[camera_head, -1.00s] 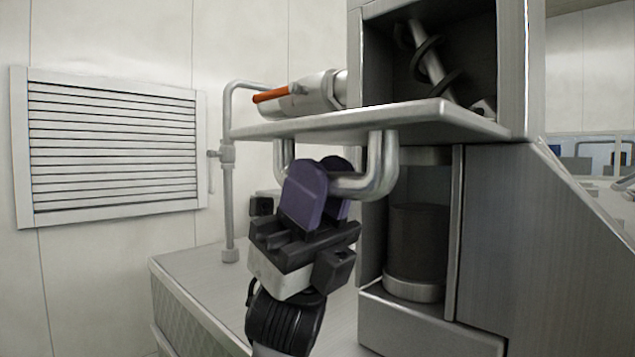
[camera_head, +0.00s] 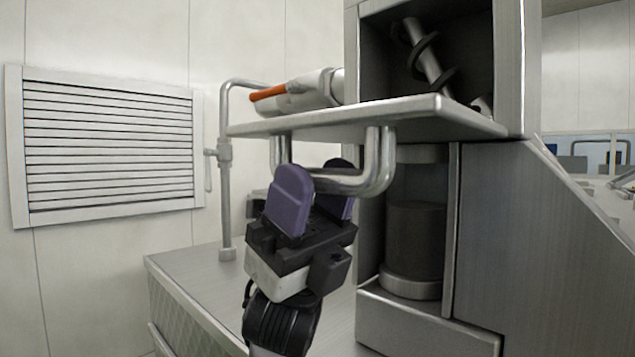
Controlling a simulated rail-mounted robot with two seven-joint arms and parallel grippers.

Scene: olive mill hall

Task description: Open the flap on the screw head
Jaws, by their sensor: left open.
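The flap (camera_head: 400,115) of the screw head (camera_head: 520,70) stands out level from the housing, hinged at its lower edge. The opening above it is uncovered and shows the dark screw (camera_head: 425,55) inside. A bent steel handle (camera_head: 376,165) hangs from the flap's underside. My left gripper (camera_head: 318,190) is below the handle with its purple fingers spread and pointing up. The fingertips are close to the handle's lower bar; I cannot tell whether they touch it. My right gripper is not in view.
A pipe with a valve (camera_head: 225,150) rises left of the flap from the steel bench (camera_head: 195,270). A cylinder with an orange part (camera_head: 300,95) shows behind the flap. A dark drum (camera_head: 415,235) sits in the recess below. A louvred vent (camera_head: 110,150) is on the wall.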

